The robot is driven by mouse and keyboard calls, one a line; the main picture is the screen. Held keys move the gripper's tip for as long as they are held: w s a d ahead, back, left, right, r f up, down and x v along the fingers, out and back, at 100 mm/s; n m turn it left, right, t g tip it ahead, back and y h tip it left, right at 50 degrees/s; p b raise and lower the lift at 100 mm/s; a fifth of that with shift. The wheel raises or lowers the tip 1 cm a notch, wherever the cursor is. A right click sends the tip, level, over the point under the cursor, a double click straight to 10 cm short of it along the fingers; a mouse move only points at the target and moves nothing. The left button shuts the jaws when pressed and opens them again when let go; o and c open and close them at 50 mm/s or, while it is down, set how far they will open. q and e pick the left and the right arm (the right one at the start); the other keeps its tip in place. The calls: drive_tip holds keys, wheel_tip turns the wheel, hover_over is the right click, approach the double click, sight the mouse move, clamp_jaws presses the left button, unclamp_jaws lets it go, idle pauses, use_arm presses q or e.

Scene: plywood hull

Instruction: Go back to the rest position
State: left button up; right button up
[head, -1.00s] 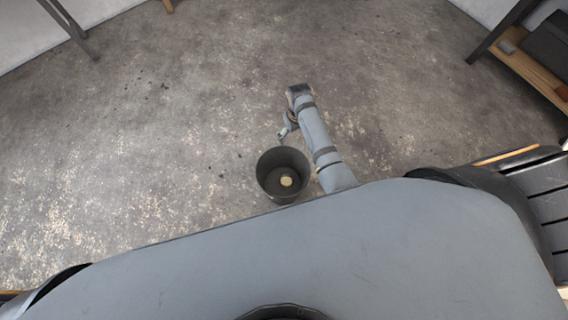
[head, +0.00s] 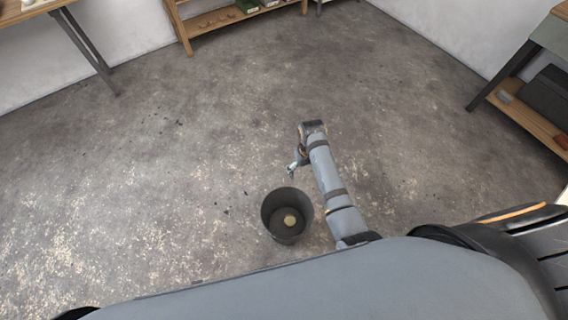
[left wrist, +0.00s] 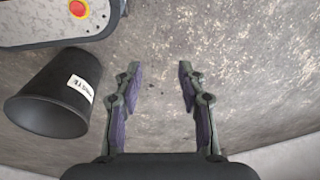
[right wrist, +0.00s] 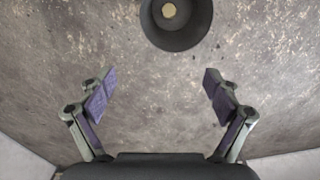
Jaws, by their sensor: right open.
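A dark bin (head: 272,212) stands upright on the floor just in front of me, with a small round tan object (head: 290,221) at its bottom. My right gripper (head: 292,170) hangs just beyond the bin in the head view. In the right wrist view its fingers (right wrist: 158,90) are spread and empty, and the bin (right wrist: 190,36) is at the top. My left gripper is outside the head view. In the left wrist view its fingers (left wrist: 158,75) are apart with only floor between them, and the bin (left wrist: 60,85), bearing a white label, is to their left.
Bare concrete floor (head: 150,170) lies open around the bin. A wooden shelf (head: 225,20) stands at the back wall, a table leg (head: 88,55) at far left, and a bench with a lower shelf (head: 530,115) at right. All are well away from my grippers.

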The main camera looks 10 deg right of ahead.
drive_tip(key=s+d+f, duration=0.2)
drive_tip(key=s+f, duration=0.5)
drive_tip(key=f, duration=0.3)
drive_tip(key=s+d+f, duration=0.2)
drive_tip(key=s+f, duration=0.4)
drive_tip(key=f, duration=0.4)
use_arm(q)
drive_tip(key=s+f, duration=0.3)
drive_tip(key=s, duration=0.3)
drive_tip(key=shift+s, duration=0.4)
use_arm(e)
drive_tip(key=s+d+f, duration=0.2)
drive_tip(key=s+f, duration=0.1)
drive_tip(key=s, duration=0.4)
drive_tip(key=s+d+f, duration=0.2)
drive_tip(key=s+f, duration=0.1)
drive_tip(key=s, duration=0.4)
drive_tip(key=s+d+f+t, duration=0.1)
drive_tip(key=s+f, duration=0.3)
drive_tip(key=s, duration=0.4)
drive_tip(key=shift+d+m+h, duration=0.4)
drive_tip(key=shift+d, duration=0.4)
use_arm(q)
drive_tip(key=shift+a+f, duration=0.1)
use_arm(e)
drive_tip(key=shift+c, duration=0.4)
